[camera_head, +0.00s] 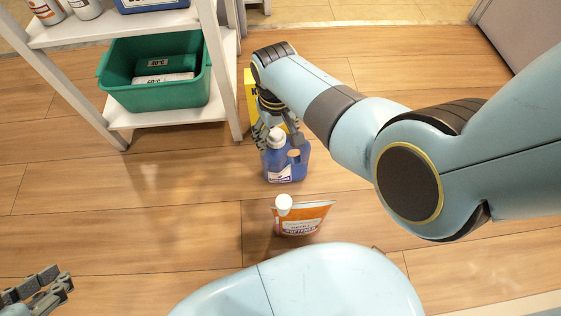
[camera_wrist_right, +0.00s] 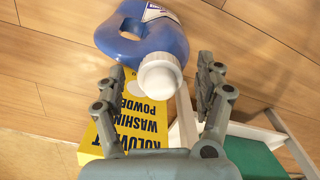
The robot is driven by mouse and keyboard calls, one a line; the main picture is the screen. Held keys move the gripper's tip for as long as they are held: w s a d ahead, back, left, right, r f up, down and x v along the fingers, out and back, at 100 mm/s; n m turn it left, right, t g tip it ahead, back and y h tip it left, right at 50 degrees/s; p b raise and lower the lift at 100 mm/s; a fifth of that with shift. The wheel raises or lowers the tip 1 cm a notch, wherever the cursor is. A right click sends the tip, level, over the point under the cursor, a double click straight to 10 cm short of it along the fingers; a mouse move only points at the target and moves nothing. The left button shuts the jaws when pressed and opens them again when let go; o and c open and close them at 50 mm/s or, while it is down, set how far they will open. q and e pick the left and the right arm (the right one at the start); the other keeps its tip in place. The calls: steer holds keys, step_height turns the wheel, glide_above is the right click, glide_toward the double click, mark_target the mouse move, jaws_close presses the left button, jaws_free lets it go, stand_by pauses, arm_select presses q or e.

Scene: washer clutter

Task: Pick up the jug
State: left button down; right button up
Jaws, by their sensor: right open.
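The blue jug (camera_head: 284,166) with a white cap stands on the wooden floor in the head view, its handle to the right. In the right wrist view the jug (camera_wrist_right: 160,35) is at the top, its white cap (camera_wrist_right: 160,75) towards the gripper. My right gripper (camera_head: 277,138) is open at the jug's top, with the cap between its fingers. In the wrist view the fingertips (camera_wrist_right: 160,78) stand apart on either side of the cap; I see no grip on it. My left gripper (camera_head: 45,288) is at the lower left, far from the jug, partly cut off.
A yellow washing powder box (camera_wrist_right: 142,120) stands close behind the jug. An orange pouch (camera_head: 304,217) with a white cap is in front of it. A white shelf (camera_head: 170,119) with a green bin (camera_head: 160,95) stands at the left. Bare floor lies left of the jug.

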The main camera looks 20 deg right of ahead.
steer(key=shift+w, duration=0.1)
jaws_close()
stand_by(0.5)
